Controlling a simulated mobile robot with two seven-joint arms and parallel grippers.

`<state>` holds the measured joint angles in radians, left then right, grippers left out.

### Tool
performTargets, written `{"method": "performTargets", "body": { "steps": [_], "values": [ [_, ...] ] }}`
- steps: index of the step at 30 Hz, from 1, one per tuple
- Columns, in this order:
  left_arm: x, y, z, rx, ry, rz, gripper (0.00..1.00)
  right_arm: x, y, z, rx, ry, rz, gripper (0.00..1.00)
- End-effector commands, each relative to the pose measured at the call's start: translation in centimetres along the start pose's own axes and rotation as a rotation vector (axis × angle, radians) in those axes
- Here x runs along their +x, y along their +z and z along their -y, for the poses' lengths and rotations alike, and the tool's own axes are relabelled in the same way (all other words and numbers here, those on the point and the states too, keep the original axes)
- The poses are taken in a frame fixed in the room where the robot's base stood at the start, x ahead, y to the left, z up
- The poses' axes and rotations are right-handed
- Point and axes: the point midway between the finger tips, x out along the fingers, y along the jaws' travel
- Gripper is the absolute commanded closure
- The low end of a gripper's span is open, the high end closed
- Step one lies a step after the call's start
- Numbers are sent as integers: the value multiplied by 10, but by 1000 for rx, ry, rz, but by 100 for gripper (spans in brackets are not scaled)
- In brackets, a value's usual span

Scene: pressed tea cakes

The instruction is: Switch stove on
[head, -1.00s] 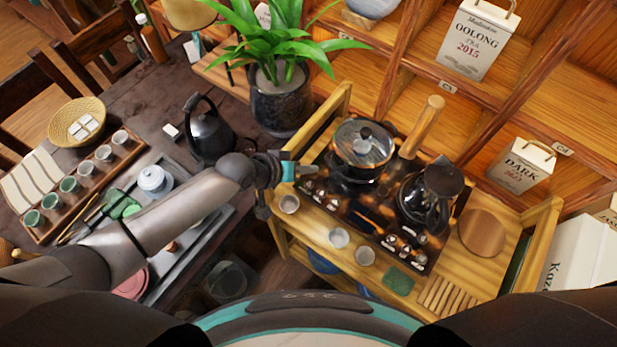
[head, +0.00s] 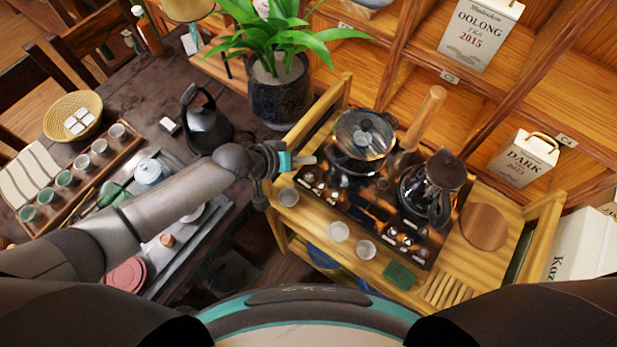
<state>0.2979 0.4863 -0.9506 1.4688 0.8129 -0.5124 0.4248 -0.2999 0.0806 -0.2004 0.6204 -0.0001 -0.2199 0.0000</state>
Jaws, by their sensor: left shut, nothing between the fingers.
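The stove (head: 370,212) is a dark, glossy two-burner top on a wooden cart. Small metallic knobs show in a cluster at its left front (head: 318,184) and another at its right front (head: 407,240). I cannot read whether either burner is lit. A glass-lidded pan (head: 364,135) sits on the left burner and a dark kettle (head: 430,190) on the right. My left gripper (head: 312,160) is shut and empty. It is over the cart's left edge, pointing right, just above and left of the left knobs in the picture. My right gripper is not in view.
Small cups (head: 338,231) stand along the cart's front, near a green cloth (head: 399,275) and a slatted wooden rest (head: 447,290). A potted plant (head: 280,97) is behind my left gripper. A black kettle (head: 207,127) stands on the dark table at left.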

Motion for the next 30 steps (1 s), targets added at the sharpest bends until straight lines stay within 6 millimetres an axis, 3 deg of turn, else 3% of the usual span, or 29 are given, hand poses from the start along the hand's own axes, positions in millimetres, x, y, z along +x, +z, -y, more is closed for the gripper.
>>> {"method": "performTargets", "body": {
  "steps": [3,15,30],
  "values": [
    [12,9,10,1,-1,1,100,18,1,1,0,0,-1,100],
    [42,31,31,0,-1,0,100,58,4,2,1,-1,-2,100],
    [47,34,35,0,0,0,100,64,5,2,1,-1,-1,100]
  ]
}}
